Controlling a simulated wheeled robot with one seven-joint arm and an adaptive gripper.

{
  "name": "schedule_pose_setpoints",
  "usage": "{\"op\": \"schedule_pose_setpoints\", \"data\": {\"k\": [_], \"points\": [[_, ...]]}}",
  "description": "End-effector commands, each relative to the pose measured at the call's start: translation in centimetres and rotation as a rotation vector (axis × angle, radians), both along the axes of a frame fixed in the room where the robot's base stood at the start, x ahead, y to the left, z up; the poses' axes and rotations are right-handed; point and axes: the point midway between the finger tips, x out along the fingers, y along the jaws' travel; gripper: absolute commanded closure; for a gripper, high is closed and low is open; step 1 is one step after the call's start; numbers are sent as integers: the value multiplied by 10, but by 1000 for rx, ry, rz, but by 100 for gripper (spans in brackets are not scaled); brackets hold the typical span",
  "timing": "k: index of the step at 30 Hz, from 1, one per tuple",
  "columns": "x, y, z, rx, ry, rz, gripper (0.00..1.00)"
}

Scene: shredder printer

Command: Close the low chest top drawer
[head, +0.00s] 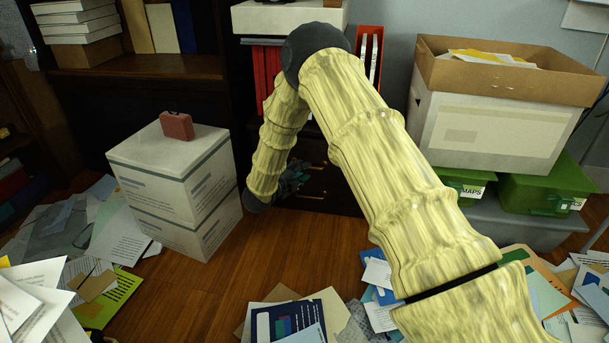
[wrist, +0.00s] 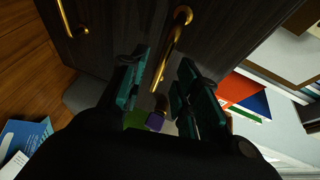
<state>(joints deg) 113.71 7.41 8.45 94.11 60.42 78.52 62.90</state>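The low chest (head: 325,185) is dark wood and stands at the back centre, partly hidden behind my arm. In the wrist view its dark front (wrist: 110,25) fills the upper part, tilted, with a brass handle (wrist: 183,15) straight ahead and another brass handle (wrist: 66,20) at upper left. My gripper (wrist: 162,62) has two teal fingers spread apart, with the nearer handle showing between and beyond them. In the head view my gripper (head: 294,177) is in front of the chest. I cannot tell whether it touches the front, nor how far the top drawer stands out.
White stacked boxes (head: 180,185) with a small red case (head: 176,126) stand left of the chest. Green bins (head: 540,190) and a large carton (head: 490,130) stand to the right. Loose papers (head: 290,320) lie in front. Bare wooden floor (head: 270,255) is free between them.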

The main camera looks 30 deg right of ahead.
Motion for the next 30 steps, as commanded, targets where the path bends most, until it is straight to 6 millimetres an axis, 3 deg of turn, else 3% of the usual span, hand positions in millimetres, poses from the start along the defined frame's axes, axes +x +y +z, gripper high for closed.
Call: {"op": "schedule_pose_setpoints", "data": {"k": [6, 17, 18, 23, 30], "points": [[10, -17, -5, -1, 0, 1, 68], [12, -21, -4, -1, 0, 1, 68], [12, -21, -4, -1, 0, 1, 70], [12, -21, -4, -1, 0, 1, 99], [12, -21, -4, -2, 1, 0, 100]]}}
